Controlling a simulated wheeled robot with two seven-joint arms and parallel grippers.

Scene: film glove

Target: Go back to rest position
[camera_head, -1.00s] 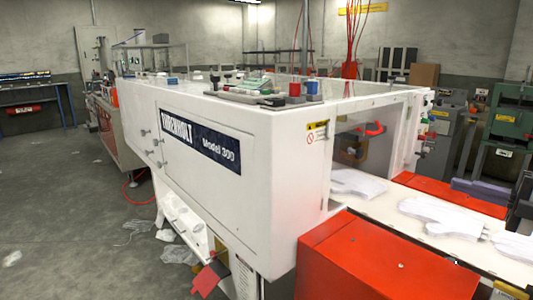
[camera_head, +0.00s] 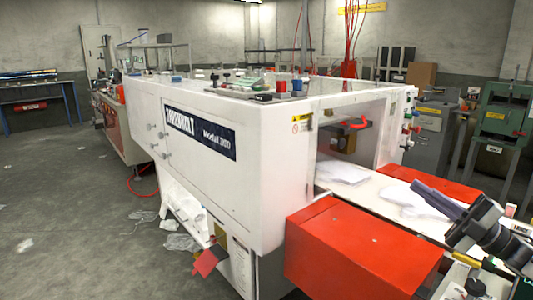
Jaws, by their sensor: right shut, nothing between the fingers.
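My right gripper (camera_head: 420,187) shows at the lower right, with its dark fingers pointing up and left above the conveyor. It is shut and holds nothing. Its dark wrist and arm run off the right edge. My left gripper is not in view. White gloves (camera_head: 343,173) lie flat on the white conveyor bed (camera_head: 385,198). One glove is near the machine opening, and others are partly hidden by my right gripper.
A large white machine (camera_head: 255,185) labelled "Model 300" fills the middle. A red box (camera_head: 355,250) juts out at the front, and a red panel (camera_head: 450,188) lies beyond the conveyor. Grey floor (camera_head: 70,220) is open at the left, with scattered film scraps near the machine.

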